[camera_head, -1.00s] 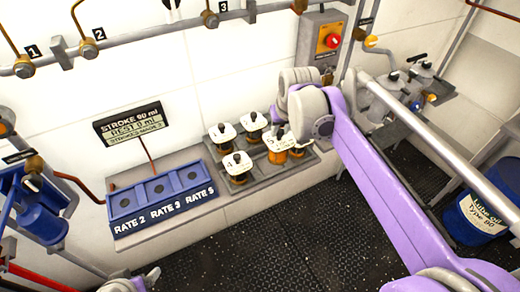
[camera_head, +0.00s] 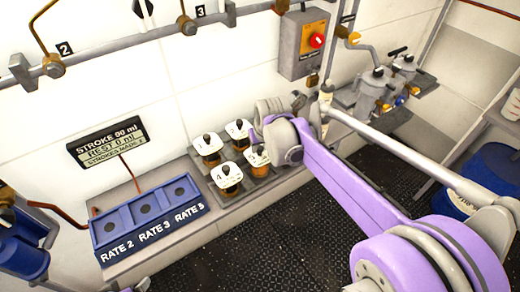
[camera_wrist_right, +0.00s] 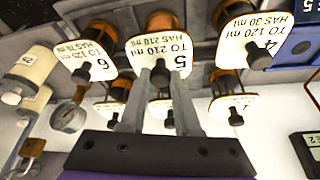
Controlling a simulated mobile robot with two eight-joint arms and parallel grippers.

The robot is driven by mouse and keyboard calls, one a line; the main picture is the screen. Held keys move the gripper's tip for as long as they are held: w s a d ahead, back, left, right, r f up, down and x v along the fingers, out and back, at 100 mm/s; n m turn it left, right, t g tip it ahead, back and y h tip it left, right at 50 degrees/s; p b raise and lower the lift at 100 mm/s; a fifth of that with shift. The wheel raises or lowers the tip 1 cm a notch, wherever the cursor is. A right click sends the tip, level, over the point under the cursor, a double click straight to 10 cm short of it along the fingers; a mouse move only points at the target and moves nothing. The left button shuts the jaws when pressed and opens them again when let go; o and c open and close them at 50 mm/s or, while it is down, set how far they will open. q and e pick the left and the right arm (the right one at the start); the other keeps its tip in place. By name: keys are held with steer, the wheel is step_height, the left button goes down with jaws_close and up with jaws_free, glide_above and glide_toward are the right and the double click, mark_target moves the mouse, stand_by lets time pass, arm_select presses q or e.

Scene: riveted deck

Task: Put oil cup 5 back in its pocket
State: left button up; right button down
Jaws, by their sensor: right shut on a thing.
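Oil cup 5 (camera_wrist_right: 158,48) has a white top plate reading TO 210 ml, HAS 210 ml, a dark knob and an amber body. My right gripper (camera_wrist_right: 169,78) is shut on its knob. In the head view, cup 5 (camera_head: 257,162) is in the front row right of cup 4 (camera_head: 228,176), partly covered by my wrist. Its plate looks about level with its neighbours. I cannot tell whether it sits fully in its pocket, which is hidden beneath it. Cup 6 (camera_wrist_right: 88,58) stands on its other side, hidden by my arm in the head view. My left gripper is not in view.
More cups (camera_head: 208,148) stand close behind in the grey rack. A blue block (camera_head: 148,225) marked RATE 2, RATE 3, RATE 5 has empty round holes. A stroke display (camera_head: 107,143) is behind it. A switch box (camera_head: 306,42) hangs on the wall. The dark floor in front is clear.

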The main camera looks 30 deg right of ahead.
steer(key=shift+f, duration=0.55)
steer(key=c, duration=1.1)
jaws_free()
steer(key=shift+f, duration=0.2)
steer(key=o, duration=0.5)
steer(key=shift+r, duration=0.25)
steer(key=d+v, duration=0.1)
steer(key=v, duration=1)
steer(key=s+a+f, duration=0.3)
steer(key=s+f, duration=0.1)
steer(key=s, duration=0.1)
steer(key=s+a+f+n+t, duration=0.1)
steer(key=s+a+f, duration=0.3)
steer(key=s, duration=0.1)
steer(key=s+a+f+n, duration=0.1)
steer(key=s+a+f, duration=0.2)
steer(key=s+f, duration=0.1)
steer(key=shift+s+a+f+y+p, duration=0.1)
steer(key=shift+s+a+y+p, duration=0.1)
steer(key=shift+s, duration=0.15)
steer(key=shift+s+a+f+y+p, duration=0.15)
steer(key=shift+s+y+p, duration=0.05)
steer(key=shift+s, duration=0.15)
